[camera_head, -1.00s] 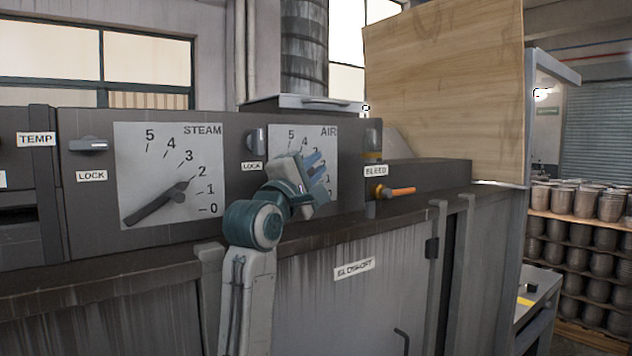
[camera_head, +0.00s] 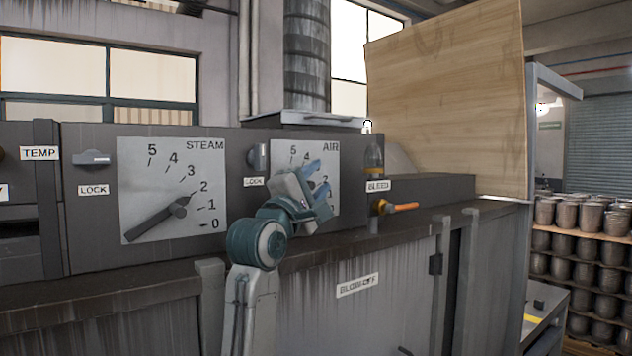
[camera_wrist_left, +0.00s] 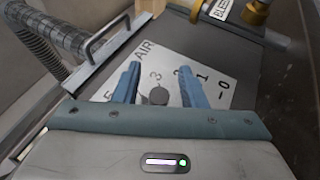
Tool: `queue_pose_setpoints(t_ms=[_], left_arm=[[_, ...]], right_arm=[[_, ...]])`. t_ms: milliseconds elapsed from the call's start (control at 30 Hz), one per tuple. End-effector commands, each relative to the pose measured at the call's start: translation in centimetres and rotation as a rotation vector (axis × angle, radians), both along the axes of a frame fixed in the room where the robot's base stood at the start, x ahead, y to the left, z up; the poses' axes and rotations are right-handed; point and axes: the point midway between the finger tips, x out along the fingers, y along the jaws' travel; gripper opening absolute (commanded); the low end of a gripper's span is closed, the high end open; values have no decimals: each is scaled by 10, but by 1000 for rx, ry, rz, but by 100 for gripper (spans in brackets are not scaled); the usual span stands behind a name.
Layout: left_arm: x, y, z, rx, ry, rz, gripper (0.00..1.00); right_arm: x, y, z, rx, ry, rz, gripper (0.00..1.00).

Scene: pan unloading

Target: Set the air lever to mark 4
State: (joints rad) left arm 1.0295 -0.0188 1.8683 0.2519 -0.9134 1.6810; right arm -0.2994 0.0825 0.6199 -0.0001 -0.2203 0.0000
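The AIR dial is a pale plate (camera_head: 289,159) numbered 0 to 5, on the dark panel. My left gripper (camera_head: 318,176) is in front of its middle and covers part of the scale. In the left wrist view the plate (camera_wrist_left: 216,76) lies beyond the two blue fingers (camera_wrist_left: 158,72), which are apart. A dark round knob (camera_wrist_left: 158,96), apparently the air lever's, shows between them; I cannot see clear contact. The lever's pointer direction cannot be made out. My right gripper is out of view.
Left of it are the STEAM dial (camera_head: 140,180) with its dark lever (camera_head: 156,219), and a lock knob (camera_head: 258,157). On the right are an orange-handled bleed valve (camera_head: 402,207) and a wooden board (camera_head: 450,100). A ledge (camera_head: 130,282) runs below the dials.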

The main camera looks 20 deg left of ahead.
Motion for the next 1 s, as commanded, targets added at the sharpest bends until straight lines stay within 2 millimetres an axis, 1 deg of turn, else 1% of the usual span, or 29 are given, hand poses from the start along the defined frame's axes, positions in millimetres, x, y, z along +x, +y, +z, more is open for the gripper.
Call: queue_pose_setpoints(t_ms=[67,167,400,500,600,733,1000], left_arm=[[-4,1,-4,1,-1,1,38],[-15,4,-11,1,-2,1,38],[-58,14,-32,1,-4,2,38],[-74,17,-39,2,-3,2,38],[-85,19,-43,2,-3,0,38],[-93,21,-45,1,-1,0,38],[-94,21,-44,0,1,0,38]], right_arm=[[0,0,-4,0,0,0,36],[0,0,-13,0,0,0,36],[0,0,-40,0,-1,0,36],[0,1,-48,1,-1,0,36],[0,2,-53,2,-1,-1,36],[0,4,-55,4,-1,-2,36],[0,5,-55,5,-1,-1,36]])
